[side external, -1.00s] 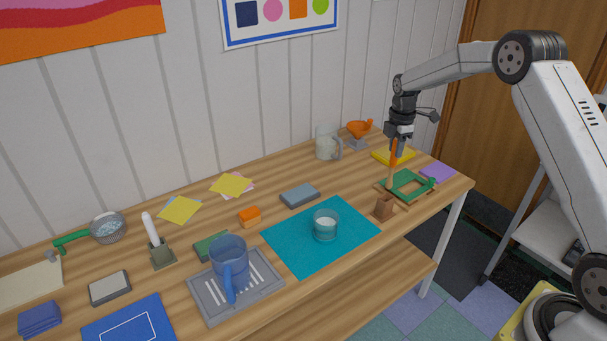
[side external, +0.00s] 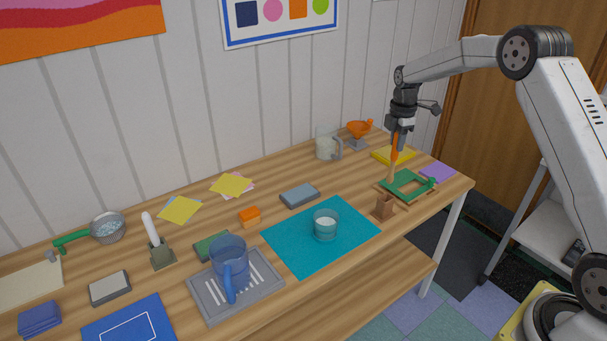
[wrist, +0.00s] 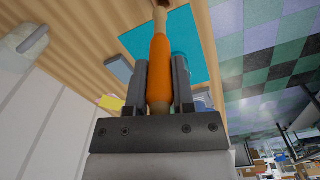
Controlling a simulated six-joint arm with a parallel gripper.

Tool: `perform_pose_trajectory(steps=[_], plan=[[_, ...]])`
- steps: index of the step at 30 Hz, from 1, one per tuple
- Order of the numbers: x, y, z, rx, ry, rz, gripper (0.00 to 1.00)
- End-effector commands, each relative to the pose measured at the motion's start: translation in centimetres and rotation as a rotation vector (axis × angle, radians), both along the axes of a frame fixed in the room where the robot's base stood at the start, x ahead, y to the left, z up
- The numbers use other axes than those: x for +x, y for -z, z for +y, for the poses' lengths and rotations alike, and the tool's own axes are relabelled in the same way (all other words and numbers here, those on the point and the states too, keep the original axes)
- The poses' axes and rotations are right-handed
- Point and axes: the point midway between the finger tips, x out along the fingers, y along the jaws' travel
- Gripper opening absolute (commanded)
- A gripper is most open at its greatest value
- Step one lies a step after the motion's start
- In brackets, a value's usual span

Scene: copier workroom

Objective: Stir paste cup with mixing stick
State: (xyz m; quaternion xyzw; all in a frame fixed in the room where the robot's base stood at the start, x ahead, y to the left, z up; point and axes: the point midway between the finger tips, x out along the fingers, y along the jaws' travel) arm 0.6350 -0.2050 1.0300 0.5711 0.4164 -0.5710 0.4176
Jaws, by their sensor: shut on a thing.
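My gripper (side external: 397,138) is shut on the orange handle of the mixing stick (side external: 394,147), which hangs upright with its wooden end down. In the wrist view the orange handle (wrist: 160,68) sits between the two dark fingers. The stick's lower end is just above or behind the small wooden holder (side external: 384,206); I cannot tell whether it is clear of the holder. The paste cup (side external: 326,225), a clear cup with pale contents, stands upright on the teal mat (side external: 290,250), left of my gripper.
A clear jug (side external: 327,145) and orange funnel (side external: 359,129) stand at the back. A blue pitcher (side external: 230,262) stands on a grey tray (side external: 205,306) left of the mat. The mat around the cup is clear.

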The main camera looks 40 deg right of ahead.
Motion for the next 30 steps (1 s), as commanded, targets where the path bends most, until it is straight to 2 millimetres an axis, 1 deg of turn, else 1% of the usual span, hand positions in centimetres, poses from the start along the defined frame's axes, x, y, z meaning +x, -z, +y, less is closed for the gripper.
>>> perform_pose_trajectory(steps=[1, 2, 3, 4, 11, 21, 30], plan=[[0.0, 0.0, 0.0, 0.000, 0.000, 0.000, 0.24], [0.0, 0.0, 0.0, 0.000, 0.000, 0.000, 0.15], [0.0, 0.0, 0.0, 0.000, 0.000, 0.000, 0.02], [0.0, 0.0, 0.0, 0.000, 0.000, 0.000, 0.00], [0.0, -0.2, 0.0, 0.000, 0.000, -0.001, 0.00], [0.0, -2.2, 0.0, 0.000, 0.000, -0.001, 0.00], [0.0, -2.3, 0.0, 0.000, 0.000, 0.000, 0.00]])
